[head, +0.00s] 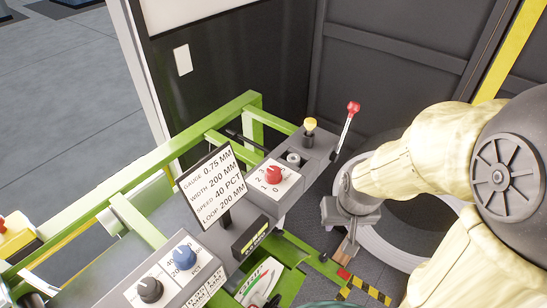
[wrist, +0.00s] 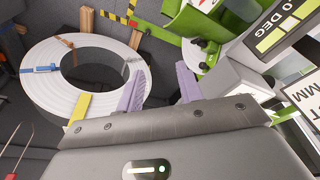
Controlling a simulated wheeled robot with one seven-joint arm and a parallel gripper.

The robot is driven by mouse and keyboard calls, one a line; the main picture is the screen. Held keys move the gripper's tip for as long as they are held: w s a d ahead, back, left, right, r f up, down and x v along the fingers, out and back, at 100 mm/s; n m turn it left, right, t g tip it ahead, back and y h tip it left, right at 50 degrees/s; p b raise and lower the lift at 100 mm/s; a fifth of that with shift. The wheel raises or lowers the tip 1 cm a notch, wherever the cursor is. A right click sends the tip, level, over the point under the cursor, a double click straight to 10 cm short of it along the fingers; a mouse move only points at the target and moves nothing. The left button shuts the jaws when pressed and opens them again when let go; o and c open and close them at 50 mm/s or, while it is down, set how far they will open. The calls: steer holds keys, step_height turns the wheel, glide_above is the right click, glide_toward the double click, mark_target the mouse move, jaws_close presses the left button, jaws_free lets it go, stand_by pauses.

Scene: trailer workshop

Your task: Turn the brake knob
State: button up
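A red knob (head: 273,174) sits on a white dial plate marked with numbers, on the grey console box. A black knob (head: 150,290) and a blue knob (head: 184,257) sit on the nearer grey panel; the blue one's plate reads PCT. No label reading "brake" is legible, so I cannot tell which knob is the brake knob. My gripper (head: 346,250) hangs to the right of the console, apart from all the knobs. In the wrist view my gripper (wrist: 160,88) has its two fingers spread with nothing between them. No knob is clearly visible there.
A red-tipped lever (head: 347,125) and a yellow button (head: 310,125) stand at the console's far end. A display (head: 212,186) rises beside the red knob. A green frame (head: 160,155) runs along the console. A large coil (wrist: 42,85) lies below my gripper.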

steer(key=shift+o, duration=2.5)
steer(key=shift+w+a+r, duration=0.1)
steer(key=shift+w+r, duration=0.05)
steer(key=shift+w, duration=0.05)
step_height(320, 180, up, 16)
steer(key=n+g+p, duration=0.3)
steer(key=n, duration=0.7)
glide_above(273, 170)
steer(key=shift+f, duration=0.2)
step_height(273, 170, down, 17)
steer(key=p, duration=0.3)
steer(key=shift+f+p, duration=0.2)
steer(key=shift+p, duration=0.1)
